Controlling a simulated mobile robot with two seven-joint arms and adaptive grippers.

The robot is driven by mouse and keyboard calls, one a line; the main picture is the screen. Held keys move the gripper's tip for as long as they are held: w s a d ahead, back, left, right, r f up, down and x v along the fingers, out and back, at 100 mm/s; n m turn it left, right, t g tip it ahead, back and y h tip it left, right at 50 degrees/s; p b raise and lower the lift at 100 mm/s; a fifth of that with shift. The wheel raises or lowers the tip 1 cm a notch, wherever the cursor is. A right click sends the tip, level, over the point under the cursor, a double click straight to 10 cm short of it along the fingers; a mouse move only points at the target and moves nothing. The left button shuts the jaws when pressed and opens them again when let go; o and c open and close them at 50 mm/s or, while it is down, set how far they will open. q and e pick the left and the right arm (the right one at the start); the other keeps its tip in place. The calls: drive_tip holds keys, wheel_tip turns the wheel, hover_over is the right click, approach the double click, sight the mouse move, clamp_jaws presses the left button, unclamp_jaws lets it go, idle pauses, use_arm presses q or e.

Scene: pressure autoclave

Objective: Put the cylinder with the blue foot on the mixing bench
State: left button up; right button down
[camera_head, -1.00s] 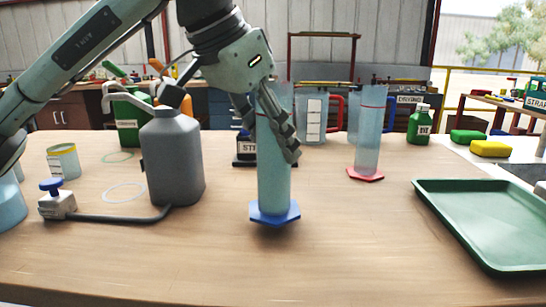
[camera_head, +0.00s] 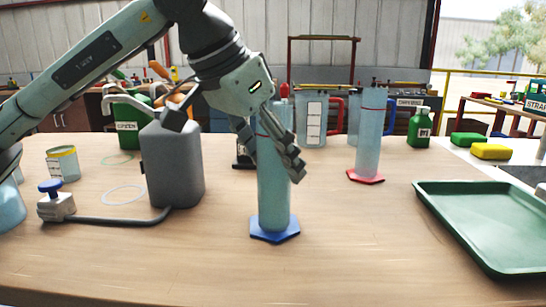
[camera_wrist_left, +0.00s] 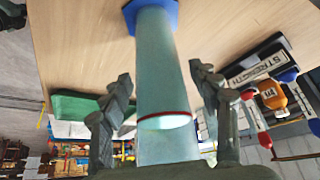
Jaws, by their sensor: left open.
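The cylinder with the blue foot (camera_head: 274,205) stands upright on the wooden bench (camera_head: 340,250), near the middle of the head view. Its tube is pale blue and translucent, and its blue foot (camera_head: 274,231) rests flat on the bench. My left gripper (camera_head: 272,163) is open, with its fingers on either side of the upper tube. In the left wrist view, the cylinder (camera_wrist_left: 154,70) runs between the spread fingers (camera_wrist_left: 160,74), with gaps on both sides. Its upper end with a red ring is nearest the palm. My right gripper is not in view.
A cylinder with a red foot (camera_head: 368,145) stands behind to the right. A grey jug (camera_head: 173,165) is close on the left, with a hose and blue-knobbed block (camera_head: 56,202). A green tray (camera_head: 490,225) lies right. The front bench is clear.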

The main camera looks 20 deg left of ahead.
use_arm(q)
drive_tip(key=shift+r, duration=0.1)
drive_tip(key=shift+r, duration=0.2)
drive_tip(key=v, duration=1.1)
drive_tip(key=shift+s+r+p, duration=0.2)
drive_tip(key=shift+r+p, duration=0.05)
drive_tip(key=shift+p, duration=0.15)
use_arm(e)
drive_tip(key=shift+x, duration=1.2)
